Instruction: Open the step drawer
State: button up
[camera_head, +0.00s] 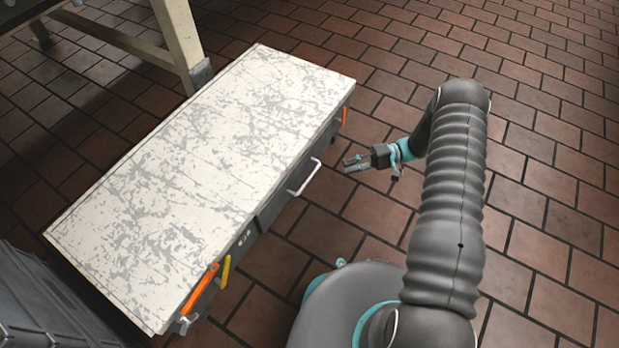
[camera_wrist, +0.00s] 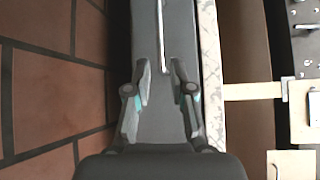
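The step (camera_head: 200,170) is a long low box with a worn, white-grey top. Its dark grey drawer front (camera_head: 274,203) faces right, toward my arm, and looks flush with the box. A white bar handle (camera_head: 305,178) sticks out from it. My gripper (camera_head: 346,164) is right of the handle, apart from it in the head view, with empty fingers. In the wrist view, my gripper (camera_wrist: 160,68) has its fingers spread over the dark drawer front (camera_wrist: 163,110). The handle (camera_wrist: 163,35) runs lengthwise, its near end between the fingertips. Contact cannot be told there.
An orange piece (camera_head: 200,288) and a yellow piece (camera_head: 226,271) are at the step's near end; another orange piece (camera_head: 345,114) is at the far end. A pale table leg (camera_head: 184,42) stands behind. A dark crate (camera_head: 45,300) is lower left. Brick floor (camera_head: 330,205) before the drawer is clear.

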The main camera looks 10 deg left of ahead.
aim_at(309, 177)
jog(key=x, duration=1.4)
jog(key=shift+s+d+p, duration=0.1)
jog(key=shift+p, duration=0.25)
grip_shut()
